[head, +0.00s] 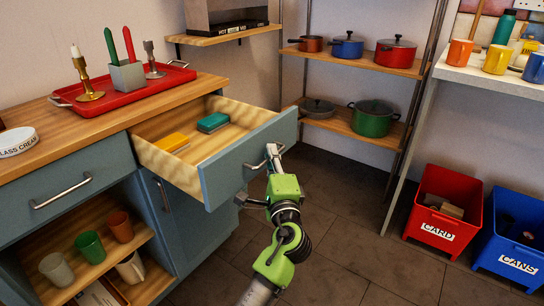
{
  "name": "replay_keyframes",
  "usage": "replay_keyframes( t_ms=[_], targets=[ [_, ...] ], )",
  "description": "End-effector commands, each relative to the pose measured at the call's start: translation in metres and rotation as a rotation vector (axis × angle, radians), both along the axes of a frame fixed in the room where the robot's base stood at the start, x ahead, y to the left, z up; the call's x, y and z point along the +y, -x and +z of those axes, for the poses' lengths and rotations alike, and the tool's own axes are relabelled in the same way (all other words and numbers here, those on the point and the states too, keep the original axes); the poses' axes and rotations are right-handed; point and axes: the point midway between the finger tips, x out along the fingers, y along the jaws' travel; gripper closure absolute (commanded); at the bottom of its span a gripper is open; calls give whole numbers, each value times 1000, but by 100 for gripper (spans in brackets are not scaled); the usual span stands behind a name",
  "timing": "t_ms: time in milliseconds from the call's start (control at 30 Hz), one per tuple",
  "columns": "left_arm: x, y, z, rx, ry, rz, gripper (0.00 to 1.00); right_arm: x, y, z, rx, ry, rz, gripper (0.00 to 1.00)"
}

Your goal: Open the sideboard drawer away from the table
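The wooden sideboard (30,172) stands at the left with blue-grey fronts. Its right-hand drawer (250,152) is pulled well out, showing a pale wooden inside. A yellow-orange block (172,143) and a teal block with a grey layer (213,122) lie in it. Its left-hand drawer (70,185) is closed, with a bar handle (62,193). My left gripper (262,176) is at the open drawer's front, with one finger across its bar handle (254,165). Whether the fingers are closed around the bar is unclear. My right gripper is not in view.
A red tray (112,100) with candles stands on the sideboard. Cups sit on its open lower shelf (75,221). A pot rack (352,62) stands behind, a white table (480,76) at right, above red (437,228) and blue (505,250) bins. The middle floor is clear.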

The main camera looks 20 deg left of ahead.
Motion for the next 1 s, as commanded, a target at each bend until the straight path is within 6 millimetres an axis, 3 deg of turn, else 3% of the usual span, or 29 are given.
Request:
replay_keyframes(
  t_ms=[367, 800, 1000],
  targets=[
    [-5, 9, 0, -3, -1, -3, 85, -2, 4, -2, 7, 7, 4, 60],
    [-40, 88, -14, 1, 1, -1, 85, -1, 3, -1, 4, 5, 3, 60],
    [-48, 106, -16, 0, 1, 0, 85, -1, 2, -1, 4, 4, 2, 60]
  ],
)
